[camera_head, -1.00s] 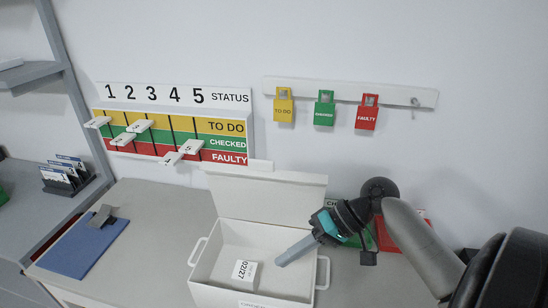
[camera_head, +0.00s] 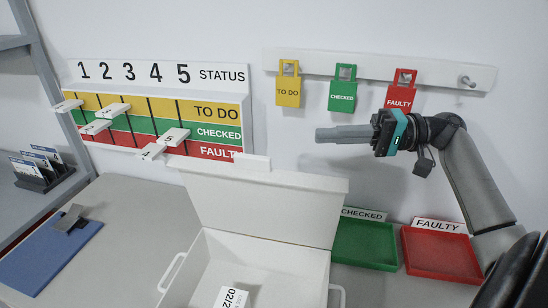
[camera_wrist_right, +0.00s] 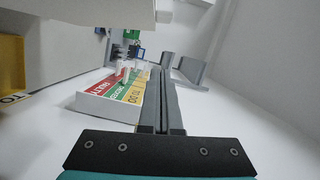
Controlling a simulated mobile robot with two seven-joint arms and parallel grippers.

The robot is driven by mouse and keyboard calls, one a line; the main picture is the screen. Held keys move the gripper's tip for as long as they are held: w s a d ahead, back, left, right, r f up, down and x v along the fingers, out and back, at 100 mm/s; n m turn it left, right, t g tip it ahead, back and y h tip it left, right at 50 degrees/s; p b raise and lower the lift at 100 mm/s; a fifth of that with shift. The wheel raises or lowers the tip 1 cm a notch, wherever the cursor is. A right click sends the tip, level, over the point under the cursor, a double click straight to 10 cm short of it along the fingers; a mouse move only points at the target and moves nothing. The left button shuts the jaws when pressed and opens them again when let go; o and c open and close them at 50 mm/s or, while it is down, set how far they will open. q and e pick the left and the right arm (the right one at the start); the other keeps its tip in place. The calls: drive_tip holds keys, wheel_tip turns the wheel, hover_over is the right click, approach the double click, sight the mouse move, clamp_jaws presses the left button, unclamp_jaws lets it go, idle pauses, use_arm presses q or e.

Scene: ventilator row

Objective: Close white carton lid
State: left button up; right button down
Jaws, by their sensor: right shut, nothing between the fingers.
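The white carton (camera_head: 205,255) stands open on the table in the head view, with its lid (camera_head: 265,205) raised and leaning back toward the wall. A small white box marked 02/2 (camera_head: 231,297) lies inside; the carton's front is cut off by the frame edge. My right gripper (camera_head: 320,135) is shut and empty. It points left, in the air above and behind the raised lid, below the hanging tags and apart from the lid. In the right wrist view its closed fingers (camera_wrist_right: 162,100) point toward the status board. My left gripper is not in view.
A status board (camera_head: 165,122) with white sliders is on the wall. Yellow (camera_head: 288,90), green (camera_head: 342,96) and red (camera_head: 399,97) tags hang from a rail. A green tray (camera_head: 365,245) and a red tray (camera_head: 440,254) lie right of the carton. A blue clipboard (camera_head: 45,255) lies left.

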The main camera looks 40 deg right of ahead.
drive_tip(key=shift+w+a+f+p, duration=0.15)
drive_tip(key=shift+w+a, duration=0.3)
drive_tip(key=shift+a, duration=1.4)
drive_tip(key=shift+w+a+f+p, duration=0.2)
drive_tip(key=shift+w+a, duration=0.25)
drive_tip(key=shift+a, duration=1.4)
drive_tip(key=shift+w+a+f+p, duration=0.15)
drive_tip(key=shift+w+a, duration=0.3)
drive_tip(key=shift+a, duration=1.4)
drive_tip(key=shift+a, duration=0.1)
